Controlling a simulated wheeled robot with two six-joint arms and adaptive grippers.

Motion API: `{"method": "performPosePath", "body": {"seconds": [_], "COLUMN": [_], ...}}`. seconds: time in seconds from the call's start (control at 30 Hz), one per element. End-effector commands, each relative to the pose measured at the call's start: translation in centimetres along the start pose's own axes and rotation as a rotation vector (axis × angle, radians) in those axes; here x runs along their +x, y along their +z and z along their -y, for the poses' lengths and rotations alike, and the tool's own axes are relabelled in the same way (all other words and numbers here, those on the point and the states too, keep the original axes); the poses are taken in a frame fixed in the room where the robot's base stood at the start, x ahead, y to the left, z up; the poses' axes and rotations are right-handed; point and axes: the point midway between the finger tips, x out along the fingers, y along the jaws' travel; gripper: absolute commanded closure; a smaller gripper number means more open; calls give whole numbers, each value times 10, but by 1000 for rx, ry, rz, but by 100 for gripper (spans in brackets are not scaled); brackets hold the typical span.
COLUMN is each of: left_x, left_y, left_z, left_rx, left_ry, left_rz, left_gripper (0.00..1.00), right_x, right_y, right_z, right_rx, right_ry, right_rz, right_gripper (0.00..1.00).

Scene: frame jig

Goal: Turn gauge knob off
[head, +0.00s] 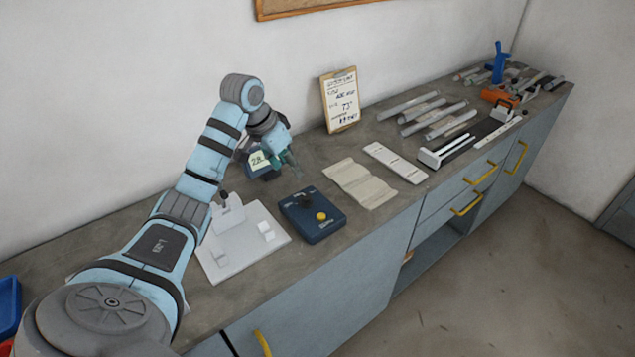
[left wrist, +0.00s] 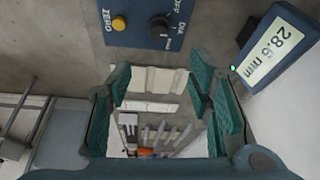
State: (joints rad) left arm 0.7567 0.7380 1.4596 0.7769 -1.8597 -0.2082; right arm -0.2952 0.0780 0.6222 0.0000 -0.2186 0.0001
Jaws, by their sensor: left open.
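The gauge control box (head: 327,229) is a dark blue block on the bench, with a yellow button (head: 320,216) and a black knob (head: 305,200). In the left wrist view, the black knob (left wrist: 159,26) sits at the top beside the labels OFF and DIA. A pale mark shows on its lower side; its exact setting is hard to tell. The yellow button (left wrist: 119,24) is marked ZERO. The gauge display (left wrist: 268,56) reads 28.6 mm. My left gripper (head: 290,160) is open and empty, above the bench behind the box; its teal fingers (left wrist: 160,78) are apart from the knob. My right gripper is out of view.
A white plate fixture (head: 225,262) stands left of the box. Pale flat pieces (head: 360,183) lie to its right. A clipboard (head: 341,100) leans on the wall.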

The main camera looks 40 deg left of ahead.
Motion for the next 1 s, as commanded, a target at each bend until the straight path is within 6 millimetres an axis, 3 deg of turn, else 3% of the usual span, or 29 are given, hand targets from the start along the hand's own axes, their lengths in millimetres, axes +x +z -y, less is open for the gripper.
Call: {"method": "performPosePath", "body": {"seconds": [0.17, 0.4, 0.6, 0.97, 1.0], "left_x": [24, 94, 135, 144, 144], "left_y": [1, 2, 1, 0, 0], "left_z": [-1, -1, 0, 0, 0], "left_rx": [-1, -2, -1, 1, 1], "left_ry": [4, 4, 1, -1, -1], "left_rz": [3, 4, 2, 0, 0], "left_gripper": [53, 53, 53, 53, 60], "right_x": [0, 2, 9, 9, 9], "right_y": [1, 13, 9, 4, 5], "right_z": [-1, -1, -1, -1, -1], "right_rx": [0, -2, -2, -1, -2], "right_ry": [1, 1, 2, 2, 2], "right_rz": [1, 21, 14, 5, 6], "right_gripper": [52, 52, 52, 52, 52]}}
